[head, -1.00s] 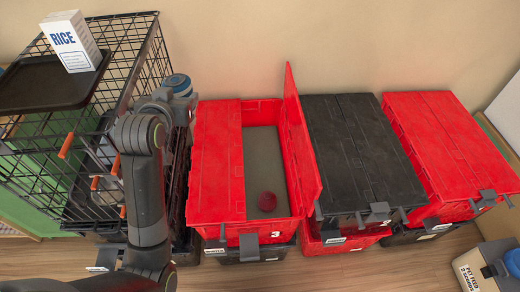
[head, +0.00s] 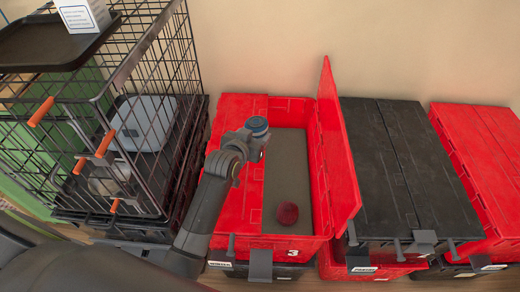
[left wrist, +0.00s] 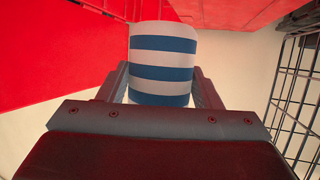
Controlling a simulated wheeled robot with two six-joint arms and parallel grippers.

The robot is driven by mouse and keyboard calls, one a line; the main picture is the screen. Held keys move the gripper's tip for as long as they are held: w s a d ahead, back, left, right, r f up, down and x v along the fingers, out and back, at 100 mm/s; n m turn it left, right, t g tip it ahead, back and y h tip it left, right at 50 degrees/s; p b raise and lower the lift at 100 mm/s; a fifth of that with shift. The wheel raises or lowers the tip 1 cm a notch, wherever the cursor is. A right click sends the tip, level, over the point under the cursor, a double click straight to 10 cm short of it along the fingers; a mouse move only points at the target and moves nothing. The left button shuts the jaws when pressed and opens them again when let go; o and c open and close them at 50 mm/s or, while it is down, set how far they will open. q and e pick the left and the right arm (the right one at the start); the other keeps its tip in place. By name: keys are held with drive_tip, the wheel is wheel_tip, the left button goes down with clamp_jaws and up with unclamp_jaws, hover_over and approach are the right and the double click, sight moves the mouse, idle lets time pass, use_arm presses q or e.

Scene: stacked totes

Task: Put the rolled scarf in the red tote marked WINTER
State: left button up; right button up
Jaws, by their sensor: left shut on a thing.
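The rolled scarf (head: 257,124), striped blue and white, is held upright in my left gripper (head: 252,136), which is shut on it. In the left wrist view the scarf (left wrist: 162,65) stands between the jaws (left wrist: 163,97). In the head view it appears above the shut left lid flap of the red tote (head: 240,190), near the edge of the opening. A dark red round thing (head: 287,213) lies inside on the grey floor. My right gripper is out of view.
A shut black-lidded tote (head: 395,170) and another red tote (head: 485,150) stand to the right. The raised flap is an obstacle.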

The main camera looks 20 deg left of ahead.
use_arm(q)
drive_tip(key=shift+f+b, duration=0.45)
drive_tip(key=shift+f, duration=2.3)
drive_tip(key=shift+f, duration=0.15)
drive_tip(key=o, duration=1)
